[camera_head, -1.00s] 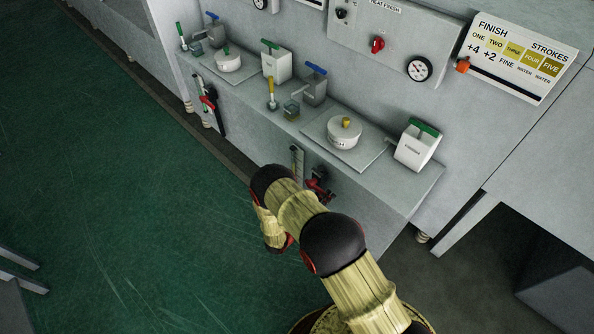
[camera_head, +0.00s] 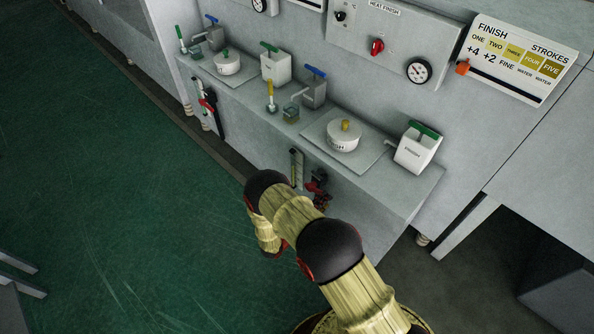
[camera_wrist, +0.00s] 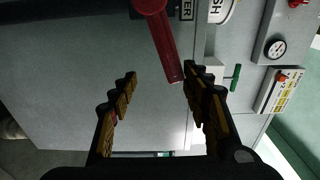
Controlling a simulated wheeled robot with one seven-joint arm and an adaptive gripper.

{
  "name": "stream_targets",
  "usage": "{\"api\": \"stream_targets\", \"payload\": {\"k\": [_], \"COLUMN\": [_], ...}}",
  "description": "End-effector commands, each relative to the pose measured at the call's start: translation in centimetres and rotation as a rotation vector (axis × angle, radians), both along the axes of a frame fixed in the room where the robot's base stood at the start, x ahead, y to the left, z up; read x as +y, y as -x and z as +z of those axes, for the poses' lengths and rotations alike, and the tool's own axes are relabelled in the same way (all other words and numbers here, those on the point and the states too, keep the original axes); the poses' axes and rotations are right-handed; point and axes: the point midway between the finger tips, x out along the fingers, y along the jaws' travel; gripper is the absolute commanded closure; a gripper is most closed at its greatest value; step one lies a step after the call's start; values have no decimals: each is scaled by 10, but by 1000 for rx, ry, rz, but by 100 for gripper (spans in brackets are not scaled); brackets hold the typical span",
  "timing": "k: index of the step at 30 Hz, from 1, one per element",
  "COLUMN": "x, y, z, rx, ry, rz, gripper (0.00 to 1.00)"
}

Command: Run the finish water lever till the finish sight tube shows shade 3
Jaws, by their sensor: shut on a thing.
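The red lever (camera_wrist: 163,40) hangs from a round red hub in the wrist view, beside a dark label ending in "ER". The lever's end lies between my gripper's fingers (camera_wrist: 160,80), against the right finger. In the head view the red valve (camera_head: 317,183) is on the front face of the near station, partly hidden by my arm. A narrow upright gauge strip (camera_head: 296,168) is left of it. A yellow-topped tube (camera_head: 270,92) stands above on the ledge by a small glass box (camera_head: 291,110). I cannot read any shade.
A white pot (camera_head: 343,137) with a yellow knob and a white box (camera_head: 417,150) with a green handle sit on the ledge. A FINISH sign (camera_head: 517,58) with yellow swatches is on the wall. A matching station stands farther left. The green floor at left is open.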

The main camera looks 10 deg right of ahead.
Motion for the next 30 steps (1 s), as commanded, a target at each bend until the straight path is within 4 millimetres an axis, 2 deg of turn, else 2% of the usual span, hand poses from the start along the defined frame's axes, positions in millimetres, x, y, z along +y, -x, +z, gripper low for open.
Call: {"api": "stream_targets", "payload": {"k": [1, 12, 18, 30], "x": [21, 45, 52, 51], "y": [-11, 11, 19, 21], "z": [2, 1, 1, 1], "rx": [-10, -7, -6, -5], "ry": [-13, -9, -7, -5], "rz": [39, 33, 29, 26], "gripper": [64, 64, 64, 64]}}
